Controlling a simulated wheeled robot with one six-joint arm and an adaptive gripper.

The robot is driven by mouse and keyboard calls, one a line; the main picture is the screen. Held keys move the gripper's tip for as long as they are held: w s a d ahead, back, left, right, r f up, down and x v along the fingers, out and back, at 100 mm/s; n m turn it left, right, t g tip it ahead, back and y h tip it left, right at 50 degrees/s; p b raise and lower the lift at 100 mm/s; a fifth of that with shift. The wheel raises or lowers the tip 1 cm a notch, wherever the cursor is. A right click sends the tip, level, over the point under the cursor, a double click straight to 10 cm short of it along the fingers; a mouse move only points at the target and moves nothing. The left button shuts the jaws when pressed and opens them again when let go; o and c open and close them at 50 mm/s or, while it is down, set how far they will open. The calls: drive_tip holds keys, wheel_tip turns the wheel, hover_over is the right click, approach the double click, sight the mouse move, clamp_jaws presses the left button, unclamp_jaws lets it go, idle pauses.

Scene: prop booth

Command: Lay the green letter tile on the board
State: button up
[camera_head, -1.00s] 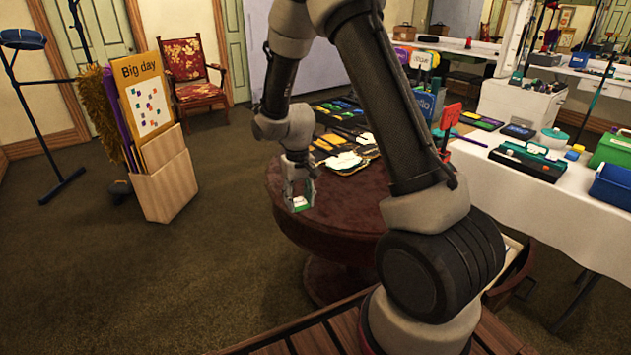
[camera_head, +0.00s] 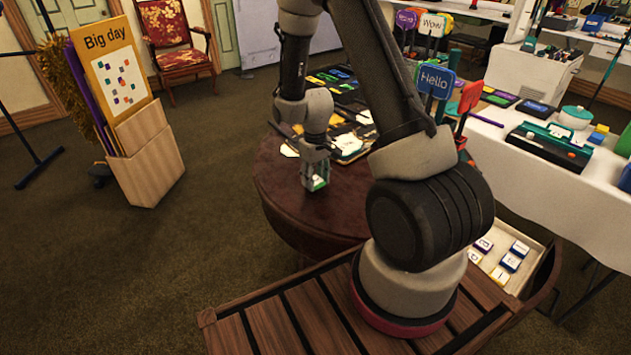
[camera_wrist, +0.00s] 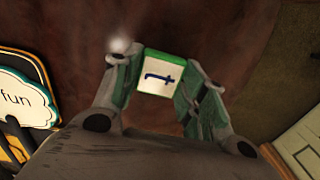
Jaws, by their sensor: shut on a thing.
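The green letter tile (camera_wrist: 161,73) has a white face with a dark blue character, and green sides. My gripper (camera_wrist: 158,84) is shut on it, with a finger pad on either side. In the head view my gripper (camera_head: 317,178) hangs with the tile (camera_head: 319,183) over the near left part of the round, dark red table (camera_head: 285,195). I cannot tell the gap to the tabletop. A yellow "Big day" board (camera_head: 120,80) with small coloured squares stands in a wooden holder on the floor at left. I cannot tell whether this is the task's board.
Signs and props, one reading "fun" (camera_wrist: 18,98), crowd the table's far side. A "Hello" sign (camera_head: 435,82) stands behind my arm. A pale tray (camera_head: 535,262) with several letter tiles is at lower right. A white-clothed table (camera_head: 555,190) stands right. The round table's near left is clear.

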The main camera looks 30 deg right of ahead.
drive_tip(key=shift+f, duration=0.7)
drive_tip(key=shift+f, duration=0.1)
drive_tip(key=o, duration=0.9)
drive_tip(key=shift+c, duration=0.2)
